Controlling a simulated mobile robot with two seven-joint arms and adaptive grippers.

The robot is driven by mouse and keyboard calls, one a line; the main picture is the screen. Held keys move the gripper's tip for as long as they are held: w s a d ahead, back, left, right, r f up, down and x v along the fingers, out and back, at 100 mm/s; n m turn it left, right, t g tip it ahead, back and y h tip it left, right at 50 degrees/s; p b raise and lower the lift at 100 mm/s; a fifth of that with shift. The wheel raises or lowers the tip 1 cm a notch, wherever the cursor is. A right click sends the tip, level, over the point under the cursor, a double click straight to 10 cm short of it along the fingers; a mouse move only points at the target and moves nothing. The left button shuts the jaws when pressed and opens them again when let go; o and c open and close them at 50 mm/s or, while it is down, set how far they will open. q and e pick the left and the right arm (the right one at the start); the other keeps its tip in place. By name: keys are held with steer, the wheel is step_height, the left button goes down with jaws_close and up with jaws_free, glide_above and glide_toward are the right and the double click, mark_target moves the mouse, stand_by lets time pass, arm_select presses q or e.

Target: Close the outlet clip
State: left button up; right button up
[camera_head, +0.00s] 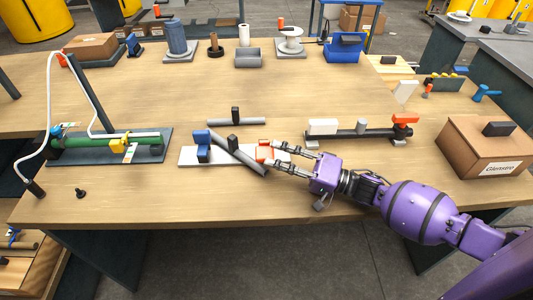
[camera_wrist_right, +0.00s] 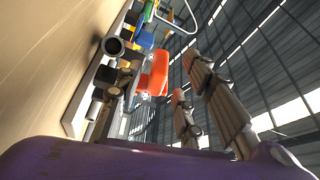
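A white base plate (camera_head: 226,158) lies near the table's front edge. A blue clip (camera_head: 203,141) stands on its left part and an orange clip (camera_head: 264,149) on its right part. A grey tube (camera_head: 240,153) lies diagonally across the plate. I cannot tell which clip is the outlet clip, nor whether the orange one is shut. My right gripper (camera_head: 274,154) is open, its two fingertips just right of the orange clip. In the right wrist view the orange clip (camera_wrist_right: 156,73) shows beside the fingers. My left gripper is not in view.
A second grey tube (camera_head: 236,121) with a black block lies behind the plate. A dark rail (camera_head: 352,134) with white and orange blocks is to the right, and a cardboard box (camera_head: 486,147) further right. A green-pipe stand (camera_head: 110,144) is left. The front table edge is close.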

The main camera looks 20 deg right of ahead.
mark_target(265, 155)
steer(key=shift+x, duration=1.7)
steer(key=shift+w+f, duration=0.1)
steer(key=shift+c, duration=0.3)
jaws_close()
steer(key=shift+d+f, duration=0.1)
